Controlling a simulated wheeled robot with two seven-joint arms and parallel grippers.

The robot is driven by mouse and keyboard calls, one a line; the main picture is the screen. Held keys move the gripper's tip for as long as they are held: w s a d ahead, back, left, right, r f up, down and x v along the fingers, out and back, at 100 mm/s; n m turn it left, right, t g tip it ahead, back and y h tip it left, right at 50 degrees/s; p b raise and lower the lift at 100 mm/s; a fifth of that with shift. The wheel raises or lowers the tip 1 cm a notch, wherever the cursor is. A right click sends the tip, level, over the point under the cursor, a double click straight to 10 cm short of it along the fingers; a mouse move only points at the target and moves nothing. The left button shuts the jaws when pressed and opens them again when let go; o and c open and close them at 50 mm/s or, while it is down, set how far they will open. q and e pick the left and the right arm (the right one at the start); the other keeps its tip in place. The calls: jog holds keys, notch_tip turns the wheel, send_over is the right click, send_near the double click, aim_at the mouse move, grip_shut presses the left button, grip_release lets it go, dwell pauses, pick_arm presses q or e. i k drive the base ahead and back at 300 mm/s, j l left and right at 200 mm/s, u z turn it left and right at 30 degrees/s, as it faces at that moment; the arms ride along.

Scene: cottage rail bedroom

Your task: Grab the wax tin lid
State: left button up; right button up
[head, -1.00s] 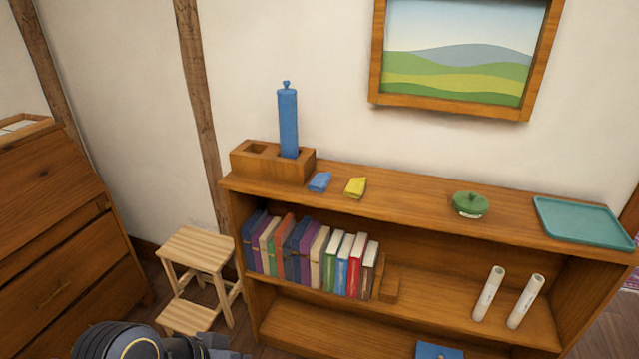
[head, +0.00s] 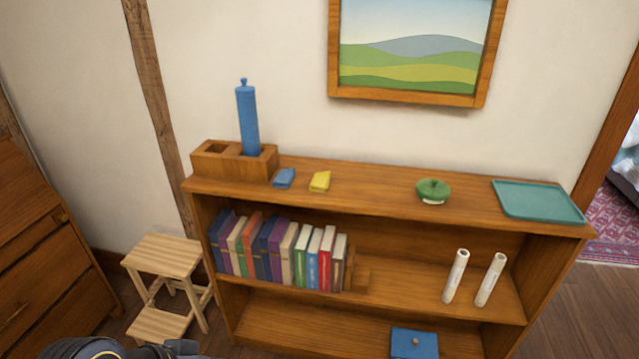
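The wax tin lid (head: 433,189) is round and green with a small knob on top. It sits on the top board of the bookshelf (head: 380,192), right of the middle, with a pale tin just showing below its rim. Part of my dark left arm shows at the bottom left edge, well away from the lid. Neither gripper's fingers can be seen, and nothing of mine touches the lid.
A teal tray (head: 538,201) lies right of the lid. Yellow (head: 320,181) and blue (head: 284,178) folded cloths and a wooden block holder (head: 207,162) with a blue cylinder (head: 247,120) stand left. A step stool (head: 162,255) stands on the floor. The board around the lid is clear.

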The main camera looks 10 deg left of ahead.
aim_at(434, 190)
jog(key=i+u, duration=0.15)
jog(key=i, duration=0.3)
jog(key=i+l+u, duration=0.15)
jog(key=i, duration=0.3)
jog(key=i+l+u, duration=0.15)
jog(key=i, duration=0.3)
